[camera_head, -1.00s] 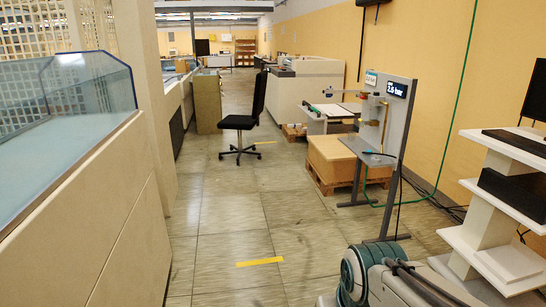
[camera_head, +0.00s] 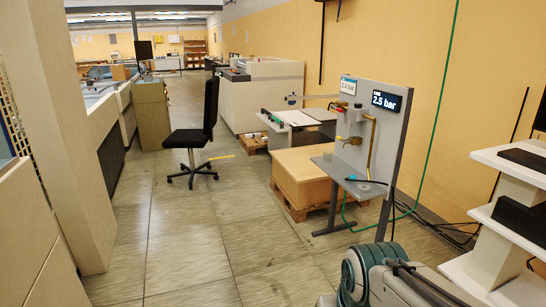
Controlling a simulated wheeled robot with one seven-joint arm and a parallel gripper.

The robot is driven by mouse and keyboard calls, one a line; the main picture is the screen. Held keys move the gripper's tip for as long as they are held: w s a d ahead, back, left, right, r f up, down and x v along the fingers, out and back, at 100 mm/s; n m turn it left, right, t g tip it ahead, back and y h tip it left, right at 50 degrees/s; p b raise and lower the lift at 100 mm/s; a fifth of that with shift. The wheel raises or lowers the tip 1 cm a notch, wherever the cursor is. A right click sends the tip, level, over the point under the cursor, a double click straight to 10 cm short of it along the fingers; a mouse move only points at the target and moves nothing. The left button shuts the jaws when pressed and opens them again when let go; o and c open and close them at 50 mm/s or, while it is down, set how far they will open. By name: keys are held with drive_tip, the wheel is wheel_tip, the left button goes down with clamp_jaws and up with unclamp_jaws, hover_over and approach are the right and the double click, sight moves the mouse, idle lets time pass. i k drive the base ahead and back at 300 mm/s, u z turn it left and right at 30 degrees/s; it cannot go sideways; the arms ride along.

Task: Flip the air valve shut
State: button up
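A grey panel stand (camera_head: 392,142) stands right of centre, with a dark display (camera_head: 390,100) reading 2.5 bar. Yellow-brass piping and fittings (camera_head: 352,140) sit on the panel's left face, with a small red part (camera_head: 341,104) near the top. The air valve is probably among these fittings, but they are too small to tell its handle position. A small shelf (camera_head: 345,172) below carries a dark object with a blue-green end. My folded teal and grey arm shows at the bottom right, well short of the stand. My gripper is not in view.
A wooden box on a pallet (camera_head: 300,180) stands left of and behind the stand. A green hose (camera_head: 432,140) and black cables run along the right wall. White shelving (camera_head: 510,200) is at the right. A black office chair (camera_head: 195,135) stands left; the floor in front is clear.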

sight(332, 107)
drive_tip(key=z, duration=0.25)
drive_tip(key=i, duration=3.35)
drive_tip(key=z, duration=0.4)
